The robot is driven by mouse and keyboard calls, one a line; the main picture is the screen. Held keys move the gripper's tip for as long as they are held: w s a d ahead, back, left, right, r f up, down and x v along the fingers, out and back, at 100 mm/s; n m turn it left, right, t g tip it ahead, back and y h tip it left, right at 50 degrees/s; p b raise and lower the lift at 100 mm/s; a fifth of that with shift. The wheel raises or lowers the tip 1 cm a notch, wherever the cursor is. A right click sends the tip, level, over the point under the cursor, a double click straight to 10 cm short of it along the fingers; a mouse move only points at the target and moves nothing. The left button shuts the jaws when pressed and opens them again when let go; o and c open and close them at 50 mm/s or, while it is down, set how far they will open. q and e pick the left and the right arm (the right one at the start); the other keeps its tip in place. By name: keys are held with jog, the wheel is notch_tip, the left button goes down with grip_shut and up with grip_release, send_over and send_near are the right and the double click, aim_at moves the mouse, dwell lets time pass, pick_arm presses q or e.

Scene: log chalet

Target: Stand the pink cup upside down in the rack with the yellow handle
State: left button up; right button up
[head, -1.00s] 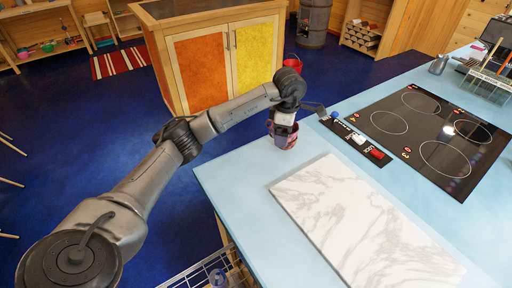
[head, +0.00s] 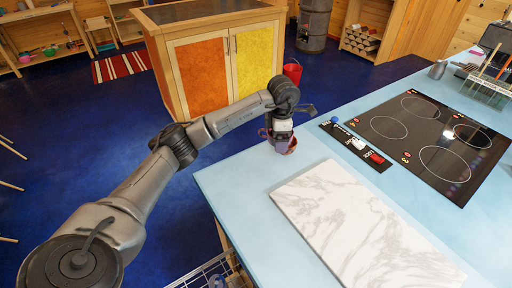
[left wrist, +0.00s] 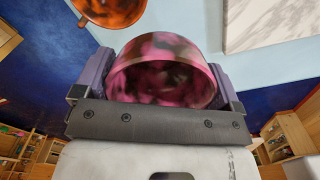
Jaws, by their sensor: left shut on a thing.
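In the head view the cup is small and partly hidden by the gripper. A wire rack (head: 204,275) shows at the bottom edge, below the counter, mostly cut off; I cannot make out a yellow handle. My right gripper is not in view.
A white marble slab (head: 350,220) lies on the blue counter (head: 230,185). A black cooktop (head: 432,135) is beyond it. An orange-brown round thing (left wrist: 110,12) shows near the cup in the wrist view. A holder with upright sticks (head: 487,88) stands at the far right.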

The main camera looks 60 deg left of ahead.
pick_arm(q)
jog(key=p, duration=0.2)
send_over(256, 152)
notch_tip(256, 152, down, 6)
jog(key=shift+a+r, duration=0.1)
jog(key=shift+a, duration=0.05)
jog(key=shift+f+p, duration=0.65)
jog(key=shift+f, duration=1.15)
jog(key=shift+f, duration=0.1)
jog(key=shift+f+b, duration=0.15)
jog(key=shift+b, duration=0.15)
jog(key=o, duration=0.8)
